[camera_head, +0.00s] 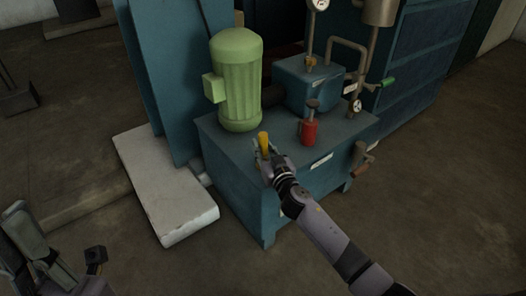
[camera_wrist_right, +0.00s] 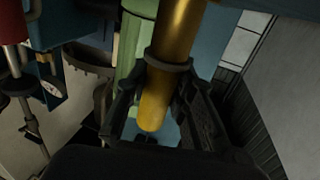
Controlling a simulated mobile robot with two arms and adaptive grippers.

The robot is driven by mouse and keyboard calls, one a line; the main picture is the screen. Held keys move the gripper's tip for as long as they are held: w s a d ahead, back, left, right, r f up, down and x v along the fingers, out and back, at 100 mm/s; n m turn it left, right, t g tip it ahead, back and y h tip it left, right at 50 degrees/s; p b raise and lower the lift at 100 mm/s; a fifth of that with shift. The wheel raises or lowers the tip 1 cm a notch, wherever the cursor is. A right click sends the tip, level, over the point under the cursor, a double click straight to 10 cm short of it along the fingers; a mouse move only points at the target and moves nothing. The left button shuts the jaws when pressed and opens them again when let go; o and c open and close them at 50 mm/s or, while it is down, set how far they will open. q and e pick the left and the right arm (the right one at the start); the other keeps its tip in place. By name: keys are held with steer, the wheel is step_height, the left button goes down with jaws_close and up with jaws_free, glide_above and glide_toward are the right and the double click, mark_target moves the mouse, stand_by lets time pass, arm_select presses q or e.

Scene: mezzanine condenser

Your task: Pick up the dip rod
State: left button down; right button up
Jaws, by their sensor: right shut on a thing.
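The dip rod shows as a yellow cylindrical handle (camera_head: 264,141) above the top of the blue tank, near its left front part. In the right wrist view the golden rod (camera_wrist_right: 155,108) runs between the fingers, with a collar around it. My right gripper (camera_head: 265,156) is shut on this yellow handle, and the fingers are on both sides of it. Whether the lower rod is still inside the tank is hidden. Parts of my left arm show at the lower left, with a dark end piece (camera_head: 96,257) whose jaw state is unclear.
The blue tank (camera_head: 235,195) carries a green motor (camera_head: 238,85), a red oiler-like can (camera_head: 309,130), a blue pump box (camera_head: 308,80), pipes and a gauge (camera_head: 319,5). A valve with a brown handle (camera_head: 362,168) juts from its right side. A pale slab (camera_head: 165,190) lies left.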

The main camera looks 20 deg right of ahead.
jaws_close()
steer(key=shift+r, duration=0.1)
